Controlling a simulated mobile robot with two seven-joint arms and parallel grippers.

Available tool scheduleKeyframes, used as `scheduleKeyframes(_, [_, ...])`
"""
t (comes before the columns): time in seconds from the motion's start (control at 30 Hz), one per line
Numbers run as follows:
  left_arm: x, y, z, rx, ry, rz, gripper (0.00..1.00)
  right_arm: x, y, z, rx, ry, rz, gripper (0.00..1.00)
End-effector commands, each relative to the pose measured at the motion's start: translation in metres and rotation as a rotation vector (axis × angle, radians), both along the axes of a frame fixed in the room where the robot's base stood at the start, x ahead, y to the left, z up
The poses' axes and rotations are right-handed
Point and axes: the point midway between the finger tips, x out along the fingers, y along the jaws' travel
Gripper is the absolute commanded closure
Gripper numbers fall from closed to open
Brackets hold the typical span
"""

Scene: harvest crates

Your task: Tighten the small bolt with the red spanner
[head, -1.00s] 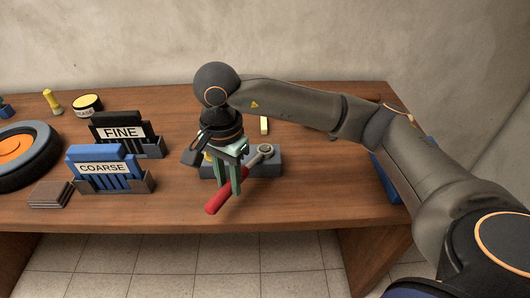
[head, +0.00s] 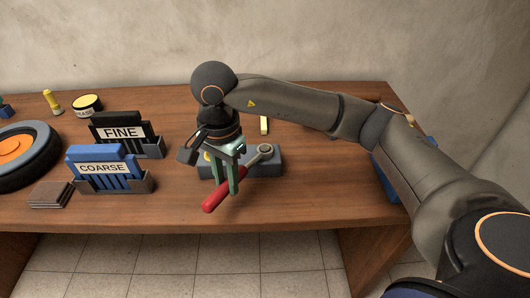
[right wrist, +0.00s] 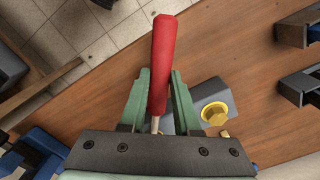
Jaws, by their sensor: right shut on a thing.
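The red spanner (head: 217,196) has a red handle and a grey metal head. My right gripper (head: 233,188) is shut on it, and the handle sticks out past the fingers toward the table's front edge. The spanner's head is over the right part of a grey block (head: 271,168). The small bolt cannot be made out there; the head may hide it. A yellow hex bolt (right wrist: 215,114) stands in the block in the right wrist view, beside the fingers. The handle rises between the fingers in that view. My left gripper is out of view.
Left of the block stand a blue COARSE holder (head: 102,170) and a black FINE holder (head: 122,132). A dark wheel with an orange hub (head: 28,152) lies at far left, near brown flat pieces (head: 50,194). A yellow-topped tin (head: 88,104) is behind. Table front centre is clear.

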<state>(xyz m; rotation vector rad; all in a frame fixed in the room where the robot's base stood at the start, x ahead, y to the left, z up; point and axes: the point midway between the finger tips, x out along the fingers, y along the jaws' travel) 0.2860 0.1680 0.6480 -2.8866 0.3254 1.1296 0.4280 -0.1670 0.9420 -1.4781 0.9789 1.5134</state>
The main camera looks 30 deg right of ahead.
Motion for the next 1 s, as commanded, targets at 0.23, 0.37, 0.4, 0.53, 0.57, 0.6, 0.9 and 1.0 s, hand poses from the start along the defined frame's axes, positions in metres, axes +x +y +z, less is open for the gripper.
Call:
scheduleKeyframes(0.23, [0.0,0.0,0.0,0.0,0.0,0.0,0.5,0.01,0.004,0.0,0.0,0.0,-0.071,1.0])
scheduleKeyframes(0.37, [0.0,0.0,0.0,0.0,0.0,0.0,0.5,0.015,0.005,0.0,-0.001,-0.001,-0.109,1.0])
scheduleKeyframes(0.4, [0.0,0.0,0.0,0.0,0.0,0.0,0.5,0.016,0.006,0.0,-0.001,-0.001,-0.121,1.0])
scheduleKeyframes(0.53, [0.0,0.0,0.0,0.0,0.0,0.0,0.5,0.022,0.007,0.0,-0.001,-0.002,-0.158,1.0])
scheduleKeyframes(0.57, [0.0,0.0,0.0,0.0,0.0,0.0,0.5,0.023,0.008,0.0,-0.001,-0.002,-0.167,1.0])
scheduleKeyframes(0.6, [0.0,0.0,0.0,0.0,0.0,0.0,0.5,0.024,0.008,0.0,-0.001,-0.001,-0.178,1.0])
scheduleKeyframes(0.9, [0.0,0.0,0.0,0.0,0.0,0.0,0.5,0.036,0.01,0.0,0.0,-0.001,-0.264,1.0])
scheduleKeyframes(1.0, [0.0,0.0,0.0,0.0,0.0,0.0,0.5,0.04,0.011,0.001,0.001,-0.002,-0.293,1.0])
